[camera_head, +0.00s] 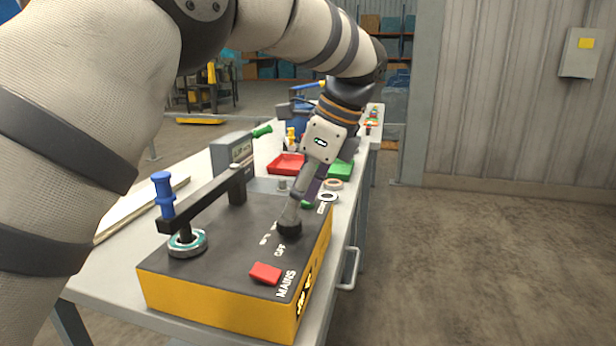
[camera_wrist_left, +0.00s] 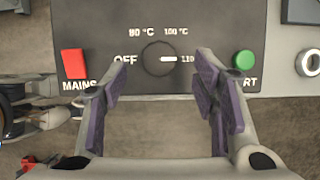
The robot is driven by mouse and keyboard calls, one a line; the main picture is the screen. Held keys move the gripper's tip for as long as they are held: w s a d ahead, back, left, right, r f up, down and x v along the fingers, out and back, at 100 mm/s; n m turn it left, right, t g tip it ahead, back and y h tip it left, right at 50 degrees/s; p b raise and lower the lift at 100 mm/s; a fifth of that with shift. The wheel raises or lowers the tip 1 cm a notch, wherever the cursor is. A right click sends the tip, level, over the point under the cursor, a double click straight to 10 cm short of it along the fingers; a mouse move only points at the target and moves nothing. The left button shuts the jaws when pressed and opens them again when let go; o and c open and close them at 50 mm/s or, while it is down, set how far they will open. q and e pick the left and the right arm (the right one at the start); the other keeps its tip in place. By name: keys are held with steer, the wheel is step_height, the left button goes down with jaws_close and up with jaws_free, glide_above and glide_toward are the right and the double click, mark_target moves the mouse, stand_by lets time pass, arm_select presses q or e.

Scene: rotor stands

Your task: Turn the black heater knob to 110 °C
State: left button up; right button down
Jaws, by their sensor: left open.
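The black heater knob (camera_wrist_left: 154,60) is on the dark panel top of the yellow heater box (camera_head: 215,309). In the head view the knob (camera_head: 289,227) shows just below the left gripper (camera_head: 302,203). My right gripper is not in view.
A red MAINS switch (camera_head: 265,273) and a green start button (camera_wrist_left: 244,60) flank the knob. A black arm with a blue handle (camera_head: 163,195) stands over a metal ring (camera_head: 188,243) on the box. Red (camera_head: 287,164) and green trays lie behind on the bench.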

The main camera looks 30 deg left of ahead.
arm_select(q)
steer(key=v, duration=0.8)
steer(key=shift+d, duration=0.1)
